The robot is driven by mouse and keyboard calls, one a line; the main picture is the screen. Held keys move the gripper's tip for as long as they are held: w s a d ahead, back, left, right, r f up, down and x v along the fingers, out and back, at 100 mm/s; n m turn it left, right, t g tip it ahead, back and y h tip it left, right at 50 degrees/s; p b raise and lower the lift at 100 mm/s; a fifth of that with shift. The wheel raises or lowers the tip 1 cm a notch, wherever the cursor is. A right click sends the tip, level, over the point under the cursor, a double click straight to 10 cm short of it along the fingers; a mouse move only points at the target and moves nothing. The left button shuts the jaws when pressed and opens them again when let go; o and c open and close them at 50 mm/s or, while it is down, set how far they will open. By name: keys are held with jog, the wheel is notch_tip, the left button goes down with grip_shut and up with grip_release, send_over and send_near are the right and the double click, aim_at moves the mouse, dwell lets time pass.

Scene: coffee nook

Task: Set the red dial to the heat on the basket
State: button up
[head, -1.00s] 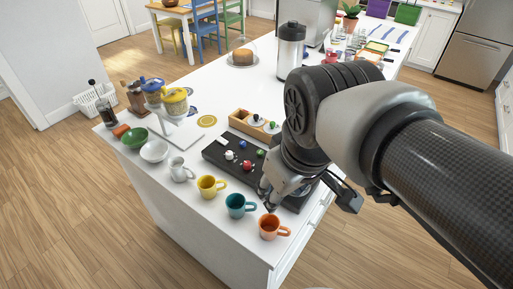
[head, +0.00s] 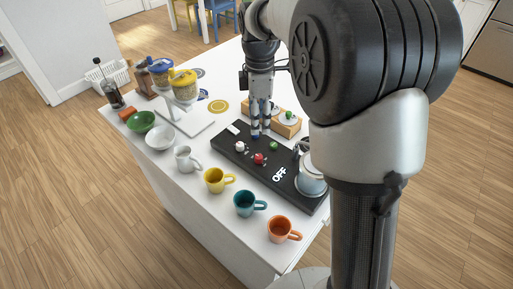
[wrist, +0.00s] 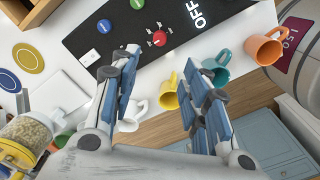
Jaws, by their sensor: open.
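The red dial (head: 259,158) sits on the black panel (head: 305,199), among a white dial (head: 240,146) and a green dial (head: 273,146). The panel display reads OFF (head: 279,173). My gripper (head: 260,133) hangs over the back edge of the panel, behind the red dial. In the wrist view my gripper (wrist: 162,65) is open and empty, and the red dial (wrist: 159,38) shows just beyond the gap between its fingers, with small white marks around it. A white wire basket (head: 108,72) stands at the far left; I can read no heat on it.
Yellow (head: 215,180), teal (head: 246,203) and orange (head: 281,229) mugs line the front. A wooden box (head: 288,129) stands behind the panel.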

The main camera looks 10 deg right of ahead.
aim_at(259, 156)
notch_tip(259, 156, down, 15)
jog(key=b, duration=0.5)
jog(key=shift+f, duration=0.15)
grip_shut()
